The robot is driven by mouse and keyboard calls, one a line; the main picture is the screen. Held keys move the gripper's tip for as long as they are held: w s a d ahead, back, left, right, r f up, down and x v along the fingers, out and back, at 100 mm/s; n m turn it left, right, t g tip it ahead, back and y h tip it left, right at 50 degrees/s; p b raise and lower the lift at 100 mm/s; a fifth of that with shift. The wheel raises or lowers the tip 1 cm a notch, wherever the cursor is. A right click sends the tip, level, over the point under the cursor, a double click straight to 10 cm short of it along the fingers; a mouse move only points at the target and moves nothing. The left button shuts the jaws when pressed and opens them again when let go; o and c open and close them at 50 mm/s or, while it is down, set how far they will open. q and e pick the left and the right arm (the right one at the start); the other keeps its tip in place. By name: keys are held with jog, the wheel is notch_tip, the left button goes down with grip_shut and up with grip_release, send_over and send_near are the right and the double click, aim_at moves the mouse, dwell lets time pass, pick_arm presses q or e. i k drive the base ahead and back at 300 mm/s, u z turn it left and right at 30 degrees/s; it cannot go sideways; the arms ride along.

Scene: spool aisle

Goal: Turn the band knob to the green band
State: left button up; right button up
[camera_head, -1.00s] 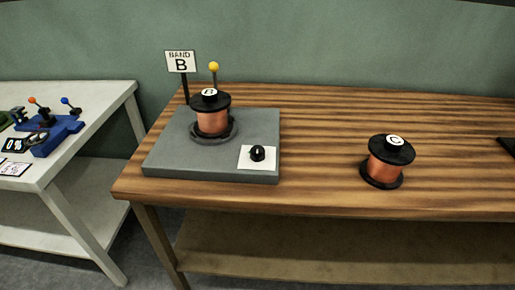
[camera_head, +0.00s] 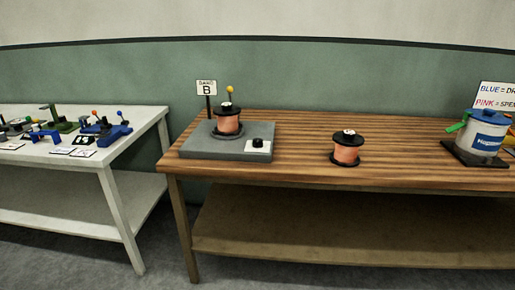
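A small black knob (camera_head: 258,143) sits on a white plate (camera_head: 265,150) at the front right of a grey base (camera_head: 200,146) on the wooden table. No green band can be made out around the knob at this distance. A copper spool with black flanges (camera_head: 227,121) stands upright on the base. Neither of my grippers is in view.
A second copper spool (camera_head: 346,149) stands on the wooden table (camera_head: 300,128). A blue-and-white labelled canister (camera_head: 484,135) is at the right. A white table (camera_head: 148,117) with several blue and green devices stands left, across a gap. Grey floor lies in front.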

aim_at(258, 143)
jog(key=u, duration=0.6)
jog(key=i, duration=0.5)
jog(key=u, duration=0.6)
jog(key=i, duration=0.8)
jog(key=z, duration=0.45)
